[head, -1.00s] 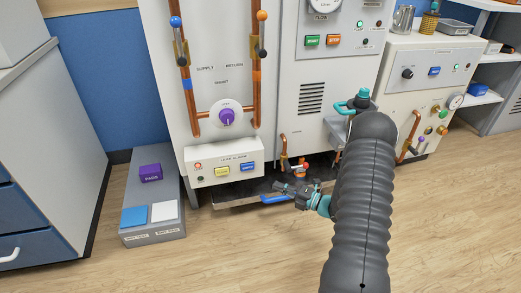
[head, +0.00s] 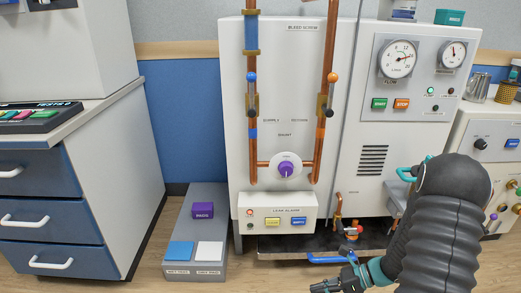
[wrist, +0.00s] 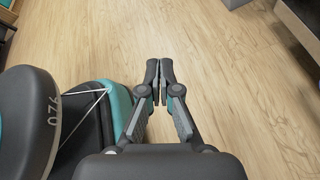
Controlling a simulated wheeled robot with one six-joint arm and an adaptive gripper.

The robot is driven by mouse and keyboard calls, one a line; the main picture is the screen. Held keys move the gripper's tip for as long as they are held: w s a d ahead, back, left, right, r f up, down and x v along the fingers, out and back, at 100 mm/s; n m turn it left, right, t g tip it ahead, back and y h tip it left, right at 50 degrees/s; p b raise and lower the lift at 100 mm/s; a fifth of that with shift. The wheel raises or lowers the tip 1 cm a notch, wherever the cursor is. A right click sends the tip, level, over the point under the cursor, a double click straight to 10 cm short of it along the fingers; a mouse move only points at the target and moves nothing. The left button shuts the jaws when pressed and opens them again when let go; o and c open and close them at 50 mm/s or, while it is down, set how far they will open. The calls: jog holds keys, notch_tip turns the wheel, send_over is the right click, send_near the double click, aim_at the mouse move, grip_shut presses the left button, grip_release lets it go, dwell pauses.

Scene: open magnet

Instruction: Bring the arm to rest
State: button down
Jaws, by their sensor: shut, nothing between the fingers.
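My gripper (wrist: 159,84) is shut and empty in the wrist view, its two fingers together above bare wood floor. In the head view my gripper (head: 326,286) shows low in the picture, at the end of my dark ribbed arm. It is in front of the white bleed screen cabinet (head: 290,90), near the black tray at its foot. The arm is bent and hangs low at the right. It hides part of the cabinet on the right.
A grey step (head: 207,225) holds a purple box (head: 203,210), a blue pad (head: 180,251) and a white pad (head: 209,252). A blue drawer unit (head: 40,200) stands at the left. The wood floor (wrist: 230,60) around my gripper is clear in the wrist view.

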jog(key=s+r+n+t+h+p, duration=0.1)
jog(key=s+r+n+h, duration=0.3)
jog(key=r+n, duration=0.3)
jog(key=s+a+r+n+t+h+p, duration=0.1)
jog(key=s+r+n+h, duration=0.3)
jog(key=r, duration=1.2)
jog(key=s+r+n+t+h+p, duration=0.2)
jog(key=s+r+n+t+h, duration=0.1)
jog(key=s+r+n, duration=0.5)
jog(key=shift+s+a+r+n+h+p, duration=0.25)
jog(key=shift+r+n+h, duration=0.45)
jog(key=shift+r+n, duration=1.2)
jog(key=shift+d+f, duration=0.1)
jog(key=shift+f, duration=0.1)
